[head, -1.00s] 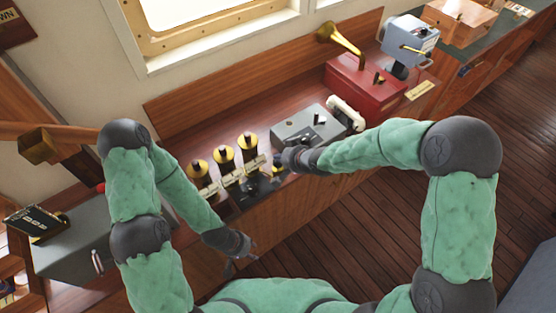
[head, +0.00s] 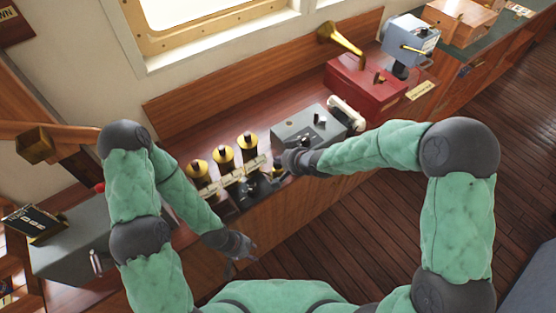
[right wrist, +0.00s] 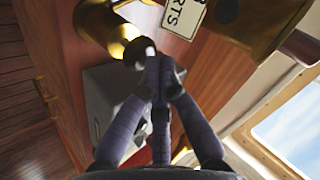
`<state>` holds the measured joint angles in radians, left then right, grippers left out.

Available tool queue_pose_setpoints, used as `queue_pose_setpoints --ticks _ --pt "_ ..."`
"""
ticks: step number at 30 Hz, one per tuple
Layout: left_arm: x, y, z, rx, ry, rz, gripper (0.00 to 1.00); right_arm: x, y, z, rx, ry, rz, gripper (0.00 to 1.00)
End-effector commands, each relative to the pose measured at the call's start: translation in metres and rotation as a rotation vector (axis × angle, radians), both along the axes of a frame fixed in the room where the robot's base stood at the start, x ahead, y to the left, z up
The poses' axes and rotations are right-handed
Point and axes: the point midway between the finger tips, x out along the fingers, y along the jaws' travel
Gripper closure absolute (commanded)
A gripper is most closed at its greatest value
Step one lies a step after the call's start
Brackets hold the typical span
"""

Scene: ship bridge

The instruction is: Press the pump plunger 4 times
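A small brass cylinder with a dark knob, which looks like the pump plunger (right wrist: 137,48), stands at my right gripper's fingertips in the right wrist view. In the head view its brass part (head: 278,173) is partly hidden by that gripper. My right gripper (right wrist: 160,62) has its fingers drawn together, with nothing visible between them. Its tips overlap the knob's edge in the picture; I cannot tell whether they touch it. In the head view the right gripper (head: 279,164) is over the console's front edge. My left gripper (head: 240,258) hangs low in front of the console, fingers apart and empty.
Several brass-topped units with labels, including one brass top (head: 223,155), stand left of my right gripper. A red box (head: 362,88) with a brass horn stands farther right. Open wooden floor (head: 390,220) lies in front.

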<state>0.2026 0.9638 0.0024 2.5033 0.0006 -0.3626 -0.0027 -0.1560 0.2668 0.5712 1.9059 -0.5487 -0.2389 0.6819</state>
Motion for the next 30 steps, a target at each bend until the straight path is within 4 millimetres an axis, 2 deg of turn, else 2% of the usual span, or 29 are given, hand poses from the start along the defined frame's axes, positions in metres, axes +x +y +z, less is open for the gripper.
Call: queue_pose_setpoints --ticks 30 --pt "0.0001 0.0 -0.0065 0.0 0.0 0.0 0.6 -0.0018 0.0001 -0.012 -0.002 0.006 0.001 1.0"
